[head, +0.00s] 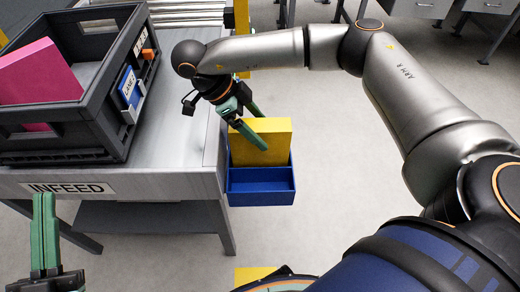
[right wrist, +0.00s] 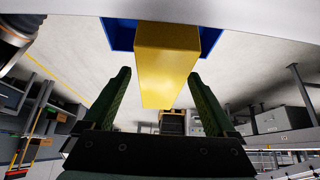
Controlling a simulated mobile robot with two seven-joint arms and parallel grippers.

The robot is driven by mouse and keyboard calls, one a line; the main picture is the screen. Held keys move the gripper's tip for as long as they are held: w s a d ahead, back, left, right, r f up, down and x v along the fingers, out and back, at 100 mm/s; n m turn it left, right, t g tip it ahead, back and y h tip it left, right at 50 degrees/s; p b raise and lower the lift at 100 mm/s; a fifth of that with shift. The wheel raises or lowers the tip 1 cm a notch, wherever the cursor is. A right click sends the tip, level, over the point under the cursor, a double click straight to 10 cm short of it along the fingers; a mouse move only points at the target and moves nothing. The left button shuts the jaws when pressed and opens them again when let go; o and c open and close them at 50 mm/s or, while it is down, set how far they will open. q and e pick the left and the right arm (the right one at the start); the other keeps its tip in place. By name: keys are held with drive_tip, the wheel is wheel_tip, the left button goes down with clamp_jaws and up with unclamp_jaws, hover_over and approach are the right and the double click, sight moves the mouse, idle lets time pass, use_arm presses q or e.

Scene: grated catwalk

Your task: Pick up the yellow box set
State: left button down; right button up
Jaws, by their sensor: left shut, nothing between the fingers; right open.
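The yellow box (head: 275,135) stands upright in a blue open bin (head: 261,198) at the right side of the infeed table. My right gripper (head: 262,130) is open at the top of the yellow box, with one finger in front of it and the other largely behind it. In the right wrist view, the yellow box (right wrist: 167,60) shows between the two spread fingers, and the blue bin (right wrist: 121,34) is beyond it. I cannot tell whether either finger touches the box. My left gripper (head: 44,198) is shut and empty at the lower left, in front of the table.
A dark grey crate (head: 50,128) holding a pink box (head: 40,75) stands on the grey table (head: 180,150), which bears an INFEED label (head: 68,188). Another yellow item (head: 252,274) shows partly at the bottom edge. The floor right of the bin is clear.

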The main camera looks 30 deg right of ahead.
sight(260, 151)
drive_tip(key=b+x, duration=0.1)
drive_tip(key=x, duration=0.3)
drive_tip(key=shift+f+b, duration=0.4)
use_arm(q)
drive_tip(key=s+d+r+m+h, duration=0.1)
drive_tip(key=s+r+m+h, duration=0.4)
drive_tip(key=r+h, duration=0.1)
drive_tip(key=shift+s+r+t+h, duration=0.15)
drive_tip(key=shift+r+t+h, duration=0.25)
drive_tip(key=shift+r, duration=0.25)
use_arm(e)
clamp_jaws()
